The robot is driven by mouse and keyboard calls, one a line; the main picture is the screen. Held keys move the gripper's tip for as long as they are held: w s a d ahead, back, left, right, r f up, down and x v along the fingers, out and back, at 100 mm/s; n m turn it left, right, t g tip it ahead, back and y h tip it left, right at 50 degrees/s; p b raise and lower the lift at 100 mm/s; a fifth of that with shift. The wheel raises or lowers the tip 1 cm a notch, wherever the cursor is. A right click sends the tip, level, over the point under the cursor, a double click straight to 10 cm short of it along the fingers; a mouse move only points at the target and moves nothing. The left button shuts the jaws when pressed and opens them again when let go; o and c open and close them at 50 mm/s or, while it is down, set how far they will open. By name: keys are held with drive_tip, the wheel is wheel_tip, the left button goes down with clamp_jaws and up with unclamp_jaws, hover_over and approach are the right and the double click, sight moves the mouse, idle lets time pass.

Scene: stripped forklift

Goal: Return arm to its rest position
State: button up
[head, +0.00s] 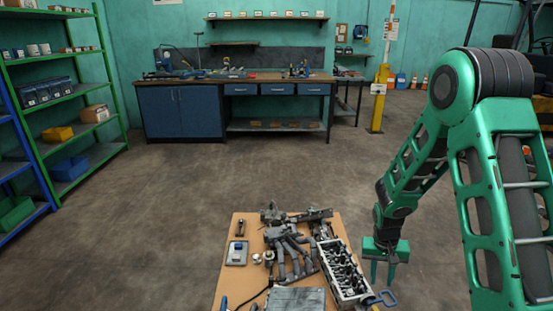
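My arm is green with dark joints and reaches in from the right side of the head view. My gripper (382,274) points down just right of the wooden worktable (228,283). Its two green fingers are spread apart with nothing between them, so it is open and empty. In the picture its fingers are close to the right end of the grey cylinder head (345,272) and above a blue-handled tool (382,298). I cannot tell the exact gap between the fingers and these things.
The worktable also carries a manifold (290,250), a small tray (237,252) and a dark flat box (296,299). A blue workbench (185,112) stands at the back wall, a green shelf (108,65) at the left. The concrete floor (250,175) between is clear.

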drive_tip(key=s+d+r+m, duration=0.1)
drive_tip(key=s+d+r, duration=0.4)
drive_tip(key=s+r, duration=0.55)
drive_tip(key=s+d+r+m, duration=0.1)
drive_tip(key=s+d+r, duration=0.3)
drive_tip(key=s+r, duration=0.65)
drive_tip(key=s+a+r+m+y, duration=0.1)
drive_tip(key=s+r, duration=0.4)
drive_tip(key=s, duration=0.4)
drive_tip(key=shift+s+r+y, duration=0.15)
drive_tip(key=shift+r+y, duration=0.1)
drive_tip(key=shift+y, duration=0.15)
drive_tip(key=shift+s, duration=0.1)
